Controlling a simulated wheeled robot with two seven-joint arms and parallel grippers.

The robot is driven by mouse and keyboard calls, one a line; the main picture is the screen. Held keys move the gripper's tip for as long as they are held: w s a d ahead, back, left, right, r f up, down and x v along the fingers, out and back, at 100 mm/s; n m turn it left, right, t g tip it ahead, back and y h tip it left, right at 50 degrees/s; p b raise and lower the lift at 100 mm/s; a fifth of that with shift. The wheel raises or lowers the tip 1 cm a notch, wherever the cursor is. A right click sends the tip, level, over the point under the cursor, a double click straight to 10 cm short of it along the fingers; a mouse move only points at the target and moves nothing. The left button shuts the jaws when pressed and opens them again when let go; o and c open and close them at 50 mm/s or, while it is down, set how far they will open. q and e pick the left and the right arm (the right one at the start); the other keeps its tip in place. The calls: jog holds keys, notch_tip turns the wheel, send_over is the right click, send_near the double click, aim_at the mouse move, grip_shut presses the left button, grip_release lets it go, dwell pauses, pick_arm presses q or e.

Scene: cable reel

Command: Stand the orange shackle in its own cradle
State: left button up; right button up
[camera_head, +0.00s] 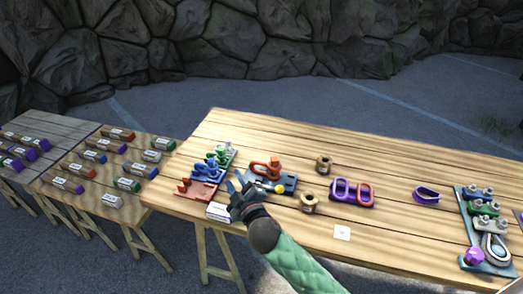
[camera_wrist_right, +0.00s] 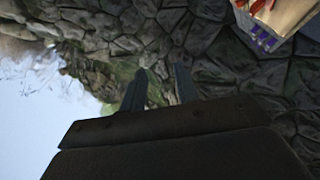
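The orange shackle (camera_head: 262,169) sits at the back of a dark plate (camera_head: 289,180) on the wooden table, with its loop toward the left. An orange-red cradle block (camera_head: 197,190) is at the table's left front corner, in front of a row of blue, green and white cradles. My right gripper (camera_head: 236,182) is above the table between the orange cradle and the dark plate. Its two fingers are apart with nothing between them in the right wrist view (camera_wrist_right: 160,90). My left gripper is not in view.
A yellow-tipped piece (camera_head: 279,188) lies on the dark plate. A grey-blue fittings board (camera_head: 470,235) is at the far right. The table's back middle is clear.

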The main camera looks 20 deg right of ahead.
jog(key=w+a+r+n+g+y, duration=0.35)
jog(key=a+r+n+y, duration=0.45)
jog(key=a+n+y, duration=0.75)
jog(key=n+g+h, duration=1.5)
jog(key=n+h, duration=0.3)
jog(key=n, duration=0.2)
send_over(262, 162)
notch_tip(262, 162, down, 12)
jog(key=shift+w+f, duration=0.15)
jog(key=shift+f, duration=0.75)
jog(key=shift+f+b, duration=0.45)
jog(key=shift+f, duration=0.25)
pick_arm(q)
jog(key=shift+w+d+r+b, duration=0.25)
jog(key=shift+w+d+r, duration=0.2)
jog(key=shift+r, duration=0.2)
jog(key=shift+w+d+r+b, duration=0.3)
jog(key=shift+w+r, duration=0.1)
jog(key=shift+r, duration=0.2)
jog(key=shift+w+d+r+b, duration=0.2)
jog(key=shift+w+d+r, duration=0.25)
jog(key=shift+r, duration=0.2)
pick_arm(e)
jog(key=shift+f, duration=0.95)
